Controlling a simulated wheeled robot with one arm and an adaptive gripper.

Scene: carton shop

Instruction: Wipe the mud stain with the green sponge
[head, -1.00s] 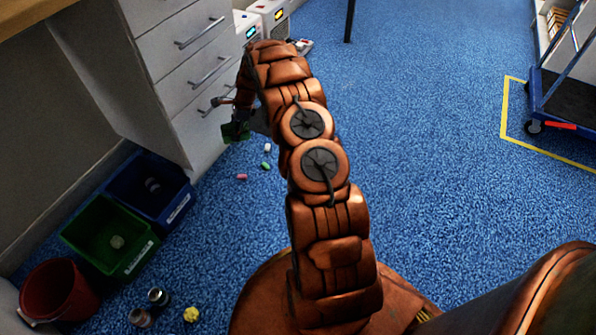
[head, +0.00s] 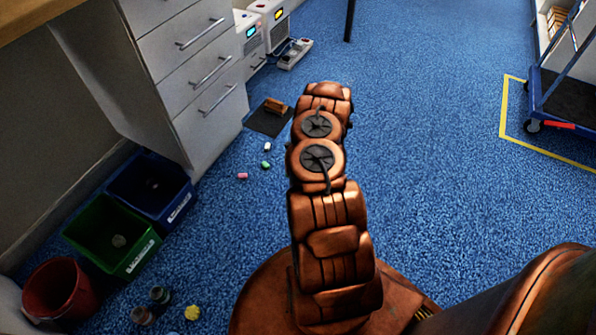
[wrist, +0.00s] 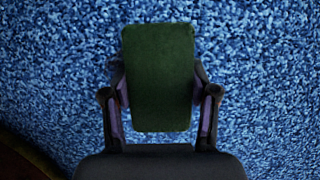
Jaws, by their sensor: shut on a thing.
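The green sponge (wrist: 158,75) is a dark green block in the wrist view. My gripper (wrist: 159,92) is shut on it, with one finger on each side. Blue speckled carpet fills the view behind the sponge. In the head view my arm hides the gripper and the sponge. I cannot make out a mud stain in either view.
A blue bin (head: 180,208), a green bin (head: 142,258) and a red bucket (head: 60,292) stand at the left. Small pieces (head: 266,147) and a dark mat with a brown block (head: 275,105) lie by the drawers (head: 205,75). A trolley (head: 568,105) stands right; the middle carpet is clear.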

